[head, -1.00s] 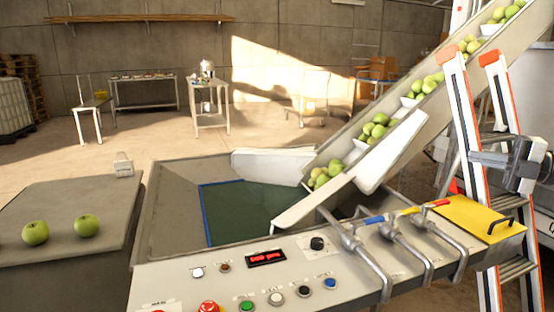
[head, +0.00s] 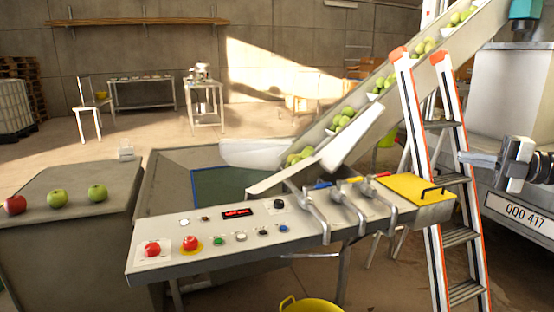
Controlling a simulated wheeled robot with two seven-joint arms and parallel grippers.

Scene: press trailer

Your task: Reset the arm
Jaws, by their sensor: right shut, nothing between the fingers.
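My left gripper does not show in this view.
An orange-edged ladder (head: 440,225) stands just behind my right gripper. A conveyor (head: 330,146) carries green apples up to the right. A grey box (head: 85,225) at left holds one red and two green apples. A yellow bucket (head: 308,305) sits below the panel.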

